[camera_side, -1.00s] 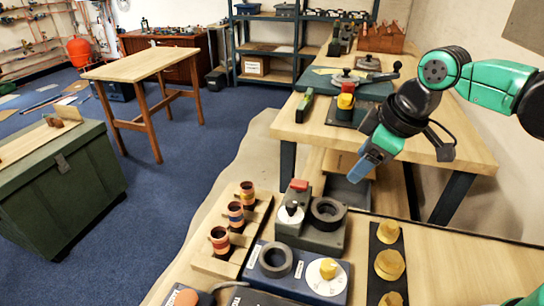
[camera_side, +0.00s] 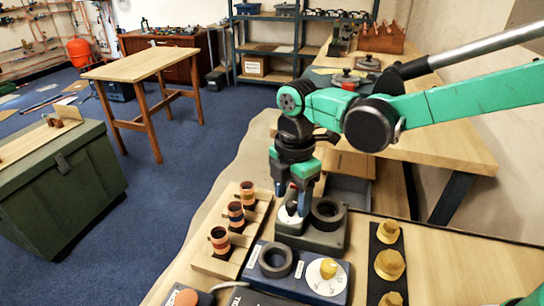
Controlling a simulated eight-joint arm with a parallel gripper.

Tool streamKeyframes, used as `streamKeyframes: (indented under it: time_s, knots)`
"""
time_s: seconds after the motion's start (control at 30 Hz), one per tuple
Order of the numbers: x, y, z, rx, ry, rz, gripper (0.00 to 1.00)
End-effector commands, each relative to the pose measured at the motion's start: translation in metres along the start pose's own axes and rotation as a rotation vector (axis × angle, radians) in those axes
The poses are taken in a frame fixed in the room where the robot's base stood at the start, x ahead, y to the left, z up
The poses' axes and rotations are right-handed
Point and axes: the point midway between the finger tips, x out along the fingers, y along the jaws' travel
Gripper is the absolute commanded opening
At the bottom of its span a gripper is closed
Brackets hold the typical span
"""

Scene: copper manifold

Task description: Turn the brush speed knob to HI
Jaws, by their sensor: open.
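A dark grey-green machine (camera_side: 326,240) stands on the front bench, with a black ring (camera_side: 327,212) on its right half. On its left half is a small knob on a round white dial (camera_side: 290,216). My gripper (camera_side: 292,203) points down directly over this dial, its open fingers on either side of the knob area and partly hiding it. Whether the fingers touch the knob I cannot tell. A blue box (camera_side: 300,272) in front carries another black ring (camera_side: 275,261) and a yellow knob (camera_side: 328,268) on a white dial.
A wooden rack (camera_side: 232,245) with several copper fittings stands close on the left. A black strip (camera_side: 375,262) with several brass fittings lies on the right. Bare bench top (camera_side: 450,270) lies farther right. A second workbench (camera_side: 440,150) stands behind.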

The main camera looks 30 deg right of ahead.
Motion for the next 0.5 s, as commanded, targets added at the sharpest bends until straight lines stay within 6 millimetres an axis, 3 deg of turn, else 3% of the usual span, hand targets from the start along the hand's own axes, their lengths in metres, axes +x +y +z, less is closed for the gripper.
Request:
streamKeyframes:
  time_s: [0.37,0.5]
  knots:
    - [0.0076,-0.0002,0.0003,0.002,0.0,0.001,0.59]
    - [0.0075,-0.0002,0.0003,0.002,0.0,0.001,0.19]
